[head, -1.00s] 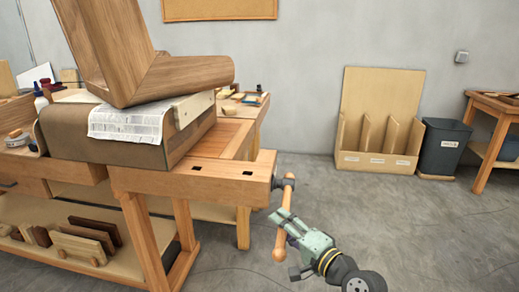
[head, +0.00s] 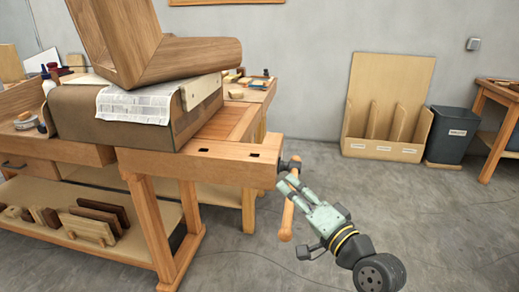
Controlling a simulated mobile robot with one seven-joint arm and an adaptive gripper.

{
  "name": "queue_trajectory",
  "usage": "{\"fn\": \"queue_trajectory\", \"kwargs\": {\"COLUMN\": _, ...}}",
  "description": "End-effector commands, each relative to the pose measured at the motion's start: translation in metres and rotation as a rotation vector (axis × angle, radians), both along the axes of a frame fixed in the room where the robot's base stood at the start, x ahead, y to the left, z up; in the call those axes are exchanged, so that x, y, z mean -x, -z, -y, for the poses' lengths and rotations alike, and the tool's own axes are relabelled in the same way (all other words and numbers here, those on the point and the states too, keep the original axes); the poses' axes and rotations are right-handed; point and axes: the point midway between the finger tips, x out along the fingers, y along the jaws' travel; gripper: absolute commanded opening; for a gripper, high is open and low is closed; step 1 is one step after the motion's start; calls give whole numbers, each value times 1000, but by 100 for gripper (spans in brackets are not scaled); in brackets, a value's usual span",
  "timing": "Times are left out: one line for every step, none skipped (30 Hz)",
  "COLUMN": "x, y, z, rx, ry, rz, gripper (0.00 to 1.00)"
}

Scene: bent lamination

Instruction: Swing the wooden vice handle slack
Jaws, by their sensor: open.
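The wooden vice handle (head: 287,219) hangs at a steep slant from the dark metal vice screw (head: 291,163) at the right end of the workbench (head: 200,168). Its rounded lower end is clear of the floor. My gripper (head: 286,184) is open at the handle, with its pale green fingers reaching in from the lower right. The fingers overlap the handle's upper part, and hide some of it. I cannot tell whether they touch it.
A bent wooden lamination (head: 170,55) rests on a dark form (head: 75,125) on the bench, with a printed sheet (head: 135,103) between them. A divided plywood rack (head: 385,148) and grey bin (head: 450,137) stand by the wall. Floor right of the bench is mostly clear.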

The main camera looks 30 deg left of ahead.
Motion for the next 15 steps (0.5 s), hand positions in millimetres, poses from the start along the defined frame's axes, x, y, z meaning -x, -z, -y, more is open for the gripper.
{"fn": "queue_trajectory", "kwargs": {"x": 1, "y": -9, "z": -8, "rx": 0, "ry": 1, "rz": 30, "gripper": 40}}
{"fn": "queue_trajectory", "kwargs": {"x": 1, "y": -14, "z": -12, "rx": 2, "ry": 4, "rz": 49, "gripper": 40}}
{"fn": "queue_trajectory", "kwargs": {"x": 1, "y": -20, "z": -17, "rx": 1, "ry": 8, "rz": 74, "gripper": 40}}
{"fn": "queue_trajectory", "kwargs": {"x": 2, "y": -25, "z": -21, "rx": 1, "ry": 11, "rz": 93, "gripper": 40}}
{"fn": "queue_trajectory", "kwargs": {"x": 2, "y": -29, "z": -25, "rx": 1, "ry": 14, "rz": 112, "gripper": 40}}
{"fn": "queue_trajectory", "kwargs": {"x": 3, "y": -35, "z": -30, "rx": 1, "ry": 20, "rz": 136, "gripper": 40}}
{"fn": "queue_trajectory", "kwargs": {"x": 4, "y": -40, "z": -34, "rx": -1, "ry": 21, "rz": 153, "gripper": 40}}
{"fn": "queue_trajectory", "kwargs": {"x": 5, "y": -44, "z": -37, "rx": -2, "ry": 25, "rz": 172, "gripper": 40}}
{"fn": "queue_trajectory", "kwargs": {"x": 6, "y": -50, "z": -42, "rx": -2, "ry": 29, "rz": 196, "gripper": 40}}
{"fn": "queue_trajectory", "kwargs": {"x": 7, "y": -55, "z": -46, "rx": -3, "ry": 31, "rz": 214, "gripper": 40}}
{"fn": "queue_trajectory", "kwargs": {"x": 8, "y": -59, "z": -50, "rx": -5, "ry": 35, "rz": 232, "gripper": 40}}
{"fn": "queue_trajectory", "kwargs": {"x": 9, "y": -65, "z": -54, "rx": -7, "ry": 40, "rz": 255, "gripper": 40}}
{"fn": "queue_trajectory", "kwargs": {"x": 11, "y": -69, "z": -57, "rx": -8, "ry": 43, "rz": 271, "gripper": 40}}
{"fn": "queue_trajectory", "kwargs": {"x": 12, "y": -73, "z": -60, "rx": -9, "ry": 45, "rz": 286, "gripper": 40}}
{"fn": "queue_trajectory", "kwargs": {"x": 13, "y": -78, "z": -63, "rx": -11, "ry": 49, "rz": 305, "gripper": 40}}
